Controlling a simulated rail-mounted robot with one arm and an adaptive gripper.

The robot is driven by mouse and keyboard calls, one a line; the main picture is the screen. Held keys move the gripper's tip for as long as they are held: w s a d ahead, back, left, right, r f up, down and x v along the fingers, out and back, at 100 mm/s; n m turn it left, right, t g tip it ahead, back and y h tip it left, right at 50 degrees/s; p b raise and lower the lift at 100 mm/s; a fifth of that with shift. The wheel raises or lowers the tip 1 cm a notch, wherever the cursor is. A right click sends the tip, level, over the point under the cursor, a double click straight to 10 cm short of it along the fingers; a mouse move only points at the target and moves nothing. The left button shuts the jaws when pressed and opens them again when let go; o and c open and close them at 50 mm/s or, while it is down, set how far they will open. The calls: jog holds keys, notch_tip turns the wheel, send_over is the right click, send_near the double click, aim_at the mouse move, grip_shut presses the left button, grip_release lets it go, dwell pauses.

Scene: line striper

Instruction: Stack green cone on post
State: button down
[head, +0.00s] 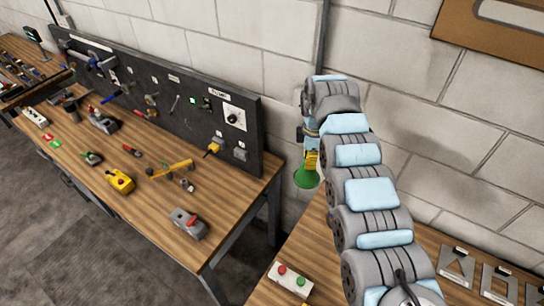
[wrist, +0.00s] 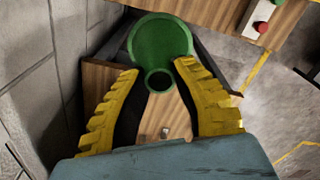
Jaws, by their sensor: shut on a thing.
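The green cone (head: 307,178) hangs below my gripper (head: 312,157), above the gap between the two benches in the head view. It also shows in the wrist view (wrist: 161,40), its narrow open end toward me and its wide base farther off. My gripper's two yellow fingers (wrist: 159,72) are shut on the cone near its narrow end. I cannot make out a post in either view.
The left bench (head: 142,205) holds several tools, a yellow box (head: 119,181) and a grey box with a red button (head: 188,223), before an upright dark panel (head: 180,85). The right bench carries a two-button box (head: 290,279) and shape plates (head: 456,266). A block wall stands behind.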

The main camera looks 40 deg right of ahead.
jog(key=s+d+f+n+b, duration=0.2)
jog(key=s+d+f+n, duration=0.1)
jog(key=s+d+f, duration=0.4)
jog(key=shift+s+d, duration=1.7)
jog(key=shift+s, duration=0.65)
jog(key=shift+f+b, duration=0.75)
jog(key=shift+f, duration=1.3)
dwell(1.2)
jog(key=shift+f, duration=0.15)
dwell(0.4)
jog(key=shift+f+b, duration=1.5)
jog(key=shift+f, duration=0.9)
